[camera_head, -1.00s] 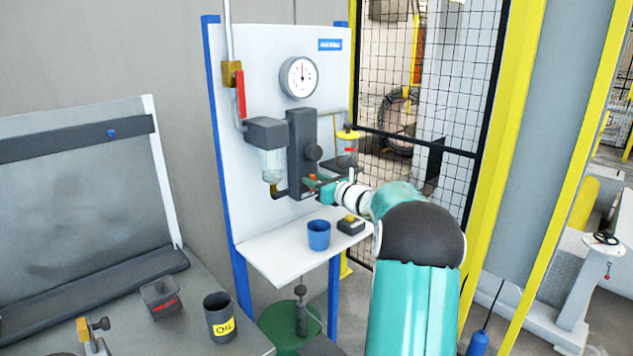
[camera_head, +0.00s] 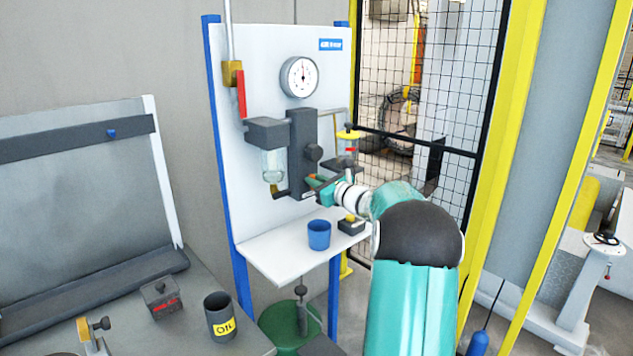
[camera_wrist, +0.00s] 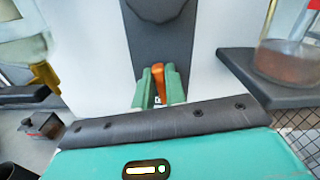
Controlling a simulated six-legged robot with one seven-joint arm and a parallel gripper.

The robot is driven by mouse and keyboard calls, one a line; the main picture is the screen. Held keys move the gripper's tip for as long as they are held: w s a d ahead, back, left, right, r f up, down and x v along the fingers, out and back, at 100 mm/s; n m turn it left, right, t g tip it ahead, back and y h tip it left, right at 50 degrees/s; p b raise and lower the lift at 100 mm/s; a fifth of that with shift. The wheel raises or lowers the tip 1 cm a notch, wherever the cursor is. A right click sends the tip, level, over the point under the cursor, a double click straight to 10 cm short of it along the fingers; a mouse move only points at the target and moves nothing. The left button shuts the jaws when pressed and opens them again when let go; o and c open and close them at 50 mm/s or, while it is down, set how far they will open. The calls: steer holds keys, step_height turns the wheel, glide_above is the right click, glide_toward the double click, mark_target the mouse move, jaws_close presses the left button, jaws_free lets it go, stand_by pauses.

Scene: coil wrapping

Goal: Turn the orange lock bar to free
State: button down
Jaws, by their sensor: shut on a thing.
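The orange lock bar (camera_wrist: 160,82) sits low on the dark grey block of the air unit and leans slightly in the wrist view. My gripper (camera_wrist: 161,88) is shut on it, with a green finger on each side. In the head view my gripper (camera_head: 319,187) reaches the lower part of the dark grey block (camera_head: 301,150) from the right. Most of the lock bar is hidden by the fingers there. Any free or lock marking is too small to read.
A clear bowl (camera_head: 273,165) hangs left of the block and a yellow-topped container (camera_head: 347,145) is to its right. A gauge (camera_head: 300,77) is above. A blue cup (camera_head: 319,235) and a yellow-buttoned box (camera_head: 351,224) stand on the white shelf (camera_head: 285,262) below.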

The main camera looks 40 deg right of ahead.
steer(key=n, duration=0.5)
steer(key=f+n, duration=0.1)
steer(key=n, duration=0.4)
steer(key=a+n, duration=0.1)
steer(key=n, duration=0.4)
steer(key=shift+f+n, duration=0.15)
steer(key=shift+n, duration=0.25)
steer(key=c, duration=1.4)
jaws_free()
steer(key=shift+c, duration=0.2)
steer(key=shift+s, duration=0.1)
steer(key=s, duration=1.3)
steer(key=shift+s+d, duration=0.15)
steer(key=shift+s, duration=0.15)
